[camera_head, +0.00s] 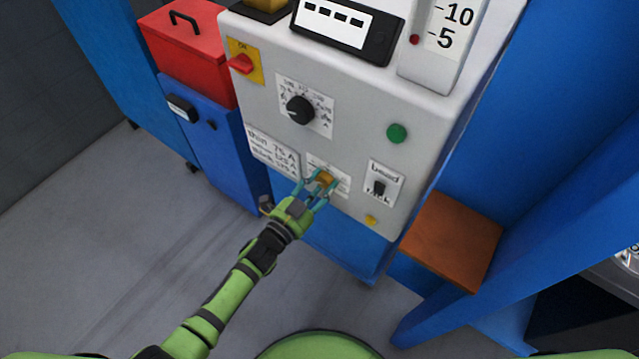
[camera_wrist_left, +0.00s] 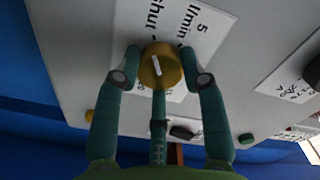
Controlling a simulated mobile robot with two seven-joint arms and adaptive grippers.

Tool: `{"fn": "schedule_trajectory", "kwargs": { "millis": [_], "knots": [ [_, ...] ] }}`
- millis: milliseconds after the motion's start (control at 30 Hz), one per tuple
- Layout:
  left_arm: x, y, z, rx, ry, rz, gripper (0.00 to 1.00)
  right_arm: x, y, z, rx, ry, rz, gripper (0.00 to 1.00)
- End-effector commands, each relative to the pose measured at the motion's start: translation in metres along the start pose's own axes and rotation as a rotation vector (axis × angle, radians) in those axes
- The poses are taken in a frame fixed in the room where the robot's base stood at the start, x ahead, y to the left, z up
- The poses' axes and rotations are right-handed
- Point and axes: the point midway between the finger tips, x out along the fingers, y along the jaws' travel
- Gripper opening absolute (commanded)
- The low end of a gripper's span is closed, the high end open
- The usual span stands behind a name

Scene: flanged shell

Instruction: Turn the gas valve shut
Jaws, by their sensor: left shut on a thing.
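The gas valve is a small brass-yellow round knob (camera_head: 325,179) low on the front of the grey machine panel (camera_head: 352,140). My left gripper (camera_head: 319,184) reaches it from the lower left, with its teal fingers on either side of the knob. In the left wrist view the knob (camera_wrist_left: 160,66) sits between the two fingertips (camera_wrist_left: 168,70) and shows a white pointer mark. A white label (camera_wrist_left: 188,35) behind it reads "5 l/min" and "shut". The left gripper is shut on the knob. My right gripper is not in view.
Above the valve are a black dial (camera_head: 300,110) and a red switch (camera_head: 241,64). A brown shelf (camera_head: 452,240) stands at the right. Grey floor is open at the lower left.

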Motion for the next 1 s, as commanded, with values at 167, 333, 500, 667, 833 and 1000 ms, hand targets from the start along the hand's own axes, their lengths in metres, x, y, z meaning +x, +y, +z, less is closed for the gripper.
{"fn": "schedule_trajectory", "kwargs": {
  "millis": [167,333,500,667,833,1000],
  "knots": [
    [0.0,0.003,-0.003,0.0,0.006,0.004,0.65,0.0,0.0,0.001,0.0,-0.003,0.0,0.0],
    [0.0,0.001,-0.002,0.001,0.004,0.002,0.65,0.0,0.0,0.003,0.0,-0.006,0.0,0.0],
    [-0.003,0.001,-0.001,0.001,0.002,0.001,0.65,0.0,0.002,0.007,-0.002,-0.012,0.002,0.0],
    [-0.024,0.002,0.0,0.001,0.001,0.003,0.65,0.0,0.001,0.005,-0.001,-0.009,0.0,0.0],
    [-0.061,0.002,-0.001,0.0,0.0,0.004,0.65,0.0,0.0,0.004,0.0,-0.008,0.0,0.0],
    [-0.095,0.003,-0.002,0.001,0.002,0.004,0.65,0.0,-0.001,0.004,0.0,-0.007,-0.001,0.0]
  ]
}}
